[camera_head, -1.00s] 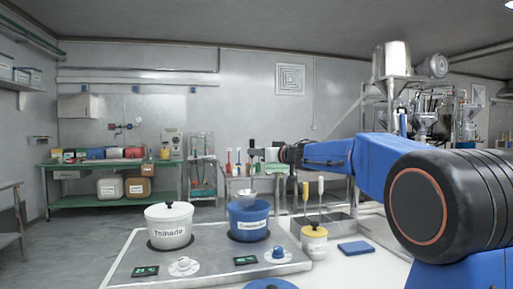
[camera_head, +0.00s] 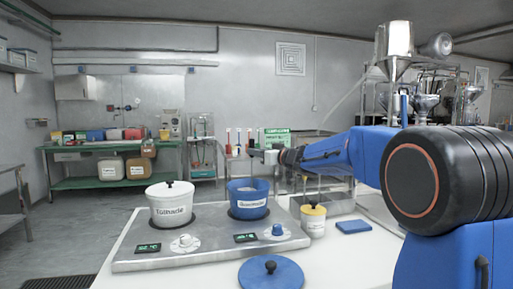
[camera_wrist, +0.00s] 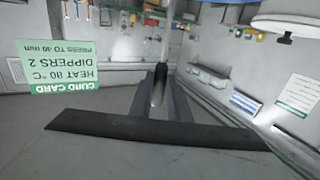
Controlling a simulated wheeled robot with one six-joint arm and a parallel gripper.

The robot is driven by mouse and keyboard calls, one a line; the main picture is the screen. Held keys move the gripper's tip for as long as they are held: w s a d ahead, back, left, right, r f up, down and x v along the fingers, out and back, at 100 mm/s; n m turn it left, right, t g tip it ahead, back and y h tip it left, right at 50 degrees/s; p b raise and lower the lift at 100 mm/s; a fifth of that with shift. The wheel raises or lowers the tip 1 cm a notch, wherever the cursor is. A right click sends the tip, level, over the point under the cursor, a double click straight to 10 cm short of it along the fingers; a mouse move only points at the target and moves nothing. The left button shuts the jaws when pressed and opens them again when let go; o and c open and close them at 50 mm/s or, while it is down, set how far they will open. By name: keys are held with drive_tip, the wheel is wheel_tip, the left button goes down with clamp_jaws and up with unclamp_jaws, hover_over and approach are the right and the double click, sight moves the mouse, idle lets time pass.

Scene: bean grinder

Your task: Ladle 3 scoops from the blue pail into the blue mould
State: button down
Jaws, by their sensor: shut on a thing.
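The blue pail (camera_head: 248,190) stands open with a white label on the stove, right of the white pot. My gripper (camera_head: 279,157) is above and behind the pail, to its right. It is shut on the ladle, of which a pale grey part (camera_head: 271,157) seems to show at the jaws; I cannot tell what is in it. In the wrist view my gripper (camera_wrist: 160,90) has a thin pale rod between its fingers. I cannot pick out the blue mould for sure; a flat blue block (camera_head: 354,227) lies on the right of the white counter.
A white lidded pot (camera_head: 172,206) stands left of the pail. A blue lid (camera_head: 270,275) with a black knob lies in front. A jar with a yellow lid (camera_head: 313,221) stands to the right. A green card (camera_wrist: 58,68) reads "HEAT 80 °C, DIPPERS 2, PRESS TO 40 mm".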

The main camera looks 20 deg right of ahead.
drive_tip(key=shift+f, duration=1.7)
wheel_tip(320, 180, up, 16)
idle(1.8)
idle(0.4)
